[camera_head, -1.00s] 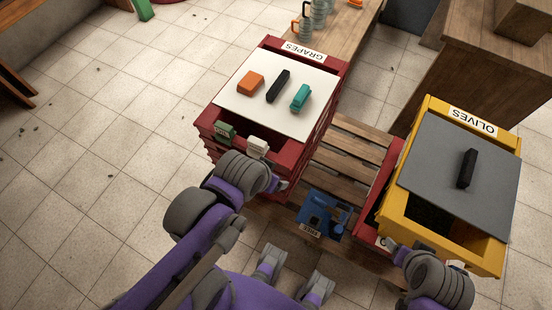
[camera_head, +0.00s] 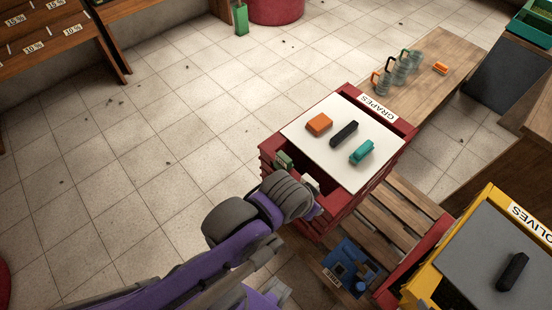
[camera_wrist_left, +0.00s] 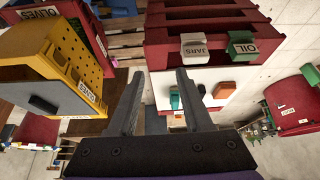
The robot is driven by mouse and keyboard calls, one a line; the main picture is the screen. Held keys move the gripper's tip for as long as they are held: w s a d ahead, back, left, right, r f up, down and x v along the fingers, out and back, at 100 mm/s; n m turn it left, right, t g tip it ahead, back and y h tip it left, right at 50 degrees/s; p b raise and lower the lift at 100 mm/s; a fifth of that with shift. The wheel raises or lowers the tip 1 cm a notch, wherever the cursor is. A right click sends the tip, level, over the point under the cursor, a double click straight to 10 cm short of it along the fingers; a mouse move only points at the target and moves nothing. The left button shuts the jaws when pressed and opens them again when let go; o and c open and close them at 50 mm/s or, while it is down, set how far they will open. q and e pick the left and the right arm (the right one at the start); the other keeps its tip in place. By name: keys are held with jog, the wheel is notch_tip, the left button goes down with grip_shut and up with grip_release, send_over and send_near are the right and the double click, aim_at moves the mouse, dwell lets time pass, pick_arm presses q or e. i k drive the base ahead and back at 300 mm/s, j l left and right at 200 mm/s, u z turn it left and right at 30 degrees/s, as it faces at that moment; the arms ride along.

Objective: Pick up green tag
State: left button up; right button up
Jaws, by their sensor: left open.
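The green tag (camera_head: 284,160) sits on the front rim of the red grapes crate (camera_head: 328,216), left of a white tag (camera_head: 311,183). In the left wrist view the green tag (camera_wrist_left: 242,47) reads OIL and the white tag (camera_wrist_left: 194,47) reads JARS. My left gripper (camera_wrist_left: 160,74) is open and empty, with its fingers apart from both tags and the green tag to their right. In the head view my left wrist is just in front of the crate's front and partly hides it. My right gripper is out of view.
A white lid (camera_head: 338,138) on the grapes crate holds an orange block (camera_head: 319,124), a black handle (camera_head: 344,133) and a teal block (camera_head: 362,151). A yellow olives crate (camera_head: 446,276) stands at right. A blue item (camera_head: 345,265) lies between them. Open tiled floor is at left.

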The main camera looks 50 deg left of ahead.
aim_at(283, 161)
jog(key=j+u, duration=0.15)
jog(key=u, duration=1.3)
jog(key=j+z, duration=0.15)
jog(key=z, duration=2.5)
jog(key=k+j+u, duration=0.1)
jog(key=u, duration=0.15)
jog(key=k+j+u, duration=0.1)
jog(key=k+u, duration=0.2)
jog(key=u, duration=1.6)
jog(key=i+l, duration=0.05)
